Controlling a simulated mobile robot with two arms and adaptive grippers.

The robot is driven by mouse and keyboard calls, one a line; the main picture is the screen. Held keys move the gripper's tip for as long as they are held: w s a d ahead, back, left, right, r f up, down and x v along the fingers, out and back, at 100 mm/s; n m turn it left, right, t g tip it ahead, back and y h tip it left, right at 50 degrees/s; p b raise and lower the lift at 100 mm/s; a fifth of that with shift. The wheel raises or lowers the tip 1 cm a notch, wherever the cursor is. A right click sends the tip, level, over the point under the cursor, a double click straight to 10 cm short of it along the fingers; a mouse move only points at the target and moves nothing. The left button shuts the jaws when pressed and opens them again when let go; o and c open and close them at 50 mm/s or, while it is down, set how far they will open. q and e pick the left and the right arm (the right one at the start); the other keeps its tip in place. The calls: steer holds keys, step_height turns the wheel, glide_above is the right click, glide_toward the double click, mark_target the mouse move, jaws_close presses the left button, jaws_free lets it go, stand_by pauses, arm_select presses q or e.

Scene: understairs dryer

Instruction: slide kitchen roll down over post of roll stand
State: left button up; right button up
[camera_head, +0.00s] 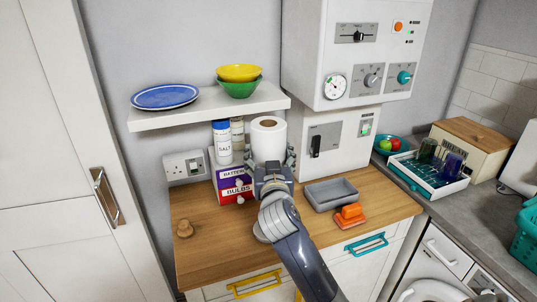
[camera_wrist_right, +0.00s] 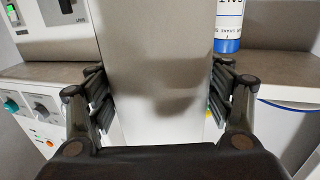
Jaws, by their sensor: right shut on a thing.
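The white kitchen roll (camera_head: 268,140) stands upright above the wooden counter, with its brown core hole facing up. My right gripper (camera_head: 272,168) is shut around the roll, one finger on each side. In the right wrist view the roll (camera_wrist_right: 155,80) fills the middle between the fingers (camera_wrist_right: 158,110). I cannot clearly make out the roll stand or its post; the roll and my right arm hide part of the counter. The roll's lower end is hidden behind the gripper in the head view. My left gripper is not in view.
A salt container (camera_head: 222,142) and battery box (camera_head: 232,183) stand close left of the roll. A shelf (camera_head: 200,112) with a plate and bowls is above left. A grey tray (camera_head: 331,195) and orange item (camera_head: 350,215) lie right.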

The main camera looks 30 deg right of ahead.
step_height(320, 180, down, 14)
steer(key=b, duration=1.1)
steer(key=shift+r, duration=0.15)
stand_by(0.3)
steer(key=o, duration=1.2)
steer(key=v, duration=1.2)
